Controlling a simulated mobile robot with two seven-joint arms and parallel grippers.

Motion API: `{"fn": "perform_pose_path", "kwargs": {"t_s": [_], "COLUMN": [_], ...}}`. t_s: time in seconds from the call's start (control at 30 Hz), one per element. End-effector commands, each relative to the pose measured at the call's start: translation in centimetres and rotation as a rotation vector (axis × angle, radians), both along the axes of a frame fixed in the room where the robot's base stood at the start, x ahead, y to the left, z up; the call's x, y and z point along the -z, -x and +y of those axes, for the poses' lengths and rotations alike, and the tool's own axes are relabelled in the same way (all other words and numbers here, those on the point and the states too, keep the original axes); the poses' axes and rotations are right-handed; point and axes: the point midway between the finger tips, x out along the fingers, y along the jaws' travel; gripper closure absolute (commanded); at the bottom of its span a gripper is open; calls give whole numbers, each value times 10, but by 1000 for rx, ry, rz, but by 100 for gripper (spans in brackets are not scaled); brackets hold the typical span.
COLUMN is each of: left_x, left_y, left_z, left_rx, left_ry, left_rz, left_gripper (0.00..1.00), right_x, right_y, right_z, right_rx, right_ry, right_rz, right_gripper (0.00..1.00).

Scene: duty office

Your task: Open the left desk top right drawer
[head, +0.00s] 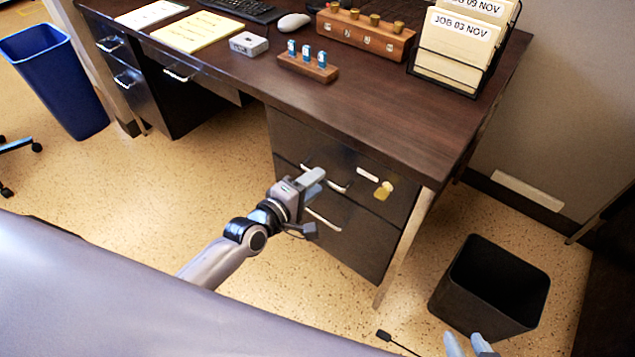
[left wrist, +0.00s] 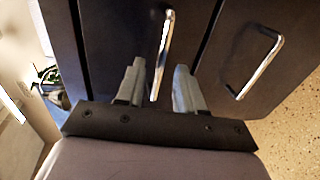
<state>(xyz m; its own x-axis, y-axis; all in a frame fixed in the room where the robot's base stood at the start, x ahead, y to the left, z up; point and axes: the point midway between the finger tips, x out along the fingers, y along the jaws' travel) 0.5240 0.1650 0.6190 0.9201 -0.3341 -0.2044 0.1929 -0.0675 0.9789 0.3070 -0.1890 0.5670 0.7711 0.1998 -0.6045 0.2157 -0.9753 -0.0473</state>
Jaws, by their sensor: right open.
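The top right drawer (head: 300,142) of the dark wooden desk is shut, flush with the front. Its silver bar handle (head: 341,187) is partly hidden by my left gripper (head: 316,178) in the head view. In the left wrist view the left gripper (left wrist: 160,85) is open, and the handle (left wrist: 163,50) shows between its two fingers. I cannot tell whether the fingers touch it. A brass key (head: 383,190) sits at the right of the drawer front, near a white label (head: 368,174). My right gripper (head: 468,345) is open and empty at the bottom edge.
The lower drawer has its own handle (head: 322,219), also in the left wrist view (left wrist: 262,62). A black bin (head: 455,300) stands right of the desk. A blue bin (head: 55,80) is far left. The floor before the drawers is clear.

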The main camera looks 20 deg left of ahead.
Motion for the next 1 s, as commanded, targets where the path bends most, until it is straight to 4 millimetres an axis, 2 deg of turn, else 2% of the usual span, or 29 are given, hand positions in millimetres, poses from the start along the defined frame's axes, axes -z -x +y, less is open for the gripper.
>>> {"fn": "perform_pose_path", "kwargs": {"t_s": [0.2, 0.47, 0.5, 0.57, 0.6, 1.0], "left_x": [4, 3, 3, 3, 3, 3], "left_y": [-14, -15, -15, -15, -15, -15], "left_z": [-5, -6, -6, -6, -6, -5], "left_rx": [0, 0, 0, 0, 0, 0], "left_ry": [0, 0, 0, 0, 0, -1], "left_rz": [0, 1, 1, 1, 1, 0], "left_gripper": [63, 63, 66, 86, 99, 100], "right_x": [5, 3, 3, 3, 3, 3], "right_y": [-1, -3, -4, -4, -4, -5], "right_z": [0, 0, 0, 0, 0, -1], "right_rx": [2, 3, 3, 3, 3, 4], "right_ry": [-1, -2, -1, 0, -1, 0], "right_rz": [-2, -9, -9, -10, -11, -10], "right_gripper": [57, 57, 57, 57, 57, 57]}}
